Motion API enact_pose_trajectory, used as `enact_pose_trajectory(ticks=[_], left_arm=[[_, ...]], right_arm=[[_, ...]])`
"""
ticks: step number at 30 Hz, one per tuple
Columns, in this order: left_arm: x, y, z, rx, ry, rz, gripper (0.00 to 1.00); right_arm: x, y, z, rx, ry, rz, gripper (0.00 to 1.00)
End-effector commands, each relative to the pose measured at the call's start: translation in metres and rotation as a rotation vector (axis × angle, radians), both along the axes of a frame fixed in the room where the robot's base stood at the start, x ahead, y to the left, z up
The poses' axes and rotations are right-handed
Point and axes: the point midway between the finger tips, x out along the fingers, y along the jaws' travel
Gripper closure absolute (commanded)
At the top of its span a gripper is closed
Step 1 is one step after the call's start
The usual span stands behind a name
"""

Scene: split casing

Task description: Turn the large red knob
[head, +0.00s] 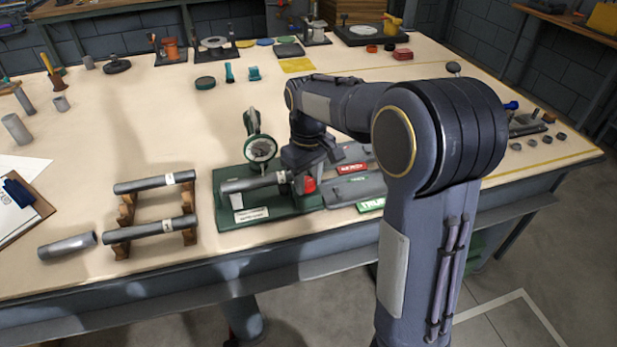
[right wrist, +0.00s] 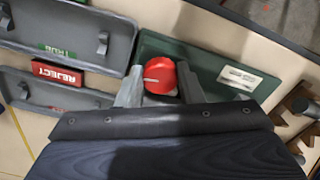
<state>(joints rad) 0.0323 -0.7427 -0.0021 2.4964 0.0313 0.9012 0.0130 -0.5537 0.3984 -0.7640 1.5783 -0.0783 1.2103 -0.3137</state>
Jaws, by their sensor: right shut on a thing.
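The large red knob (head: 309,185) is at the right end of a green gauge fixture (head: 283,208), partly hidden by my right gripper (head: 301,180). In the right wrist view the red knob (right wrist: 159,74) sits between the two grey fingers of my right gripper (right wrist: 158,88), with a pale mark on its face. The right gripper is shut on the knob. A grey tube (head: 250,184) lies on the fixture to the left of the knob, below a round dial gauge (head: 261,149). My left gripper is not in view.
Grey trays with a red REJECT label (head: 352,168) and a green TRUE label (head: 371,204) lie right of the fixture. A wooden rack (head: 190,236) with grey tubes stands to its left. The table behind the fixture is largely clear.

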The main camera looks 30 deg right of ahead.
Motion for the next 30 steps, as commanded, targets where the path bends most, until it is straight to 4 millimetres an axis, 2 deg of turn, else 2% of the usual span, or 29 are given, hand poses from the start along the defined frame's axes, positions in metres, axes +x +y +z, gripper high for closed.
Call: enact_pose_trajectory(ticks=[8, 18, 30], left_arm=[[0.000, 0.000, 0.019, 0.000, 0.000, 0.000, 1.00], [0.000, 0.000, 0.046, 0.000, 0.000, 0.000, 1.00], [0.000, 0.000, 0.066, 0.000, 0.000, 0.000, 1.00]], right_arm=[[-0.001, 0.001, 0.003, 0.000, 0.004, -0.145, 0.89], [-0.001, 0.002, 0.003, 0.000, 0.004, -0.435, 0.89], [0.000, 0.003, 0.002, 0.000, 0.003, -0.697, 0.89]])
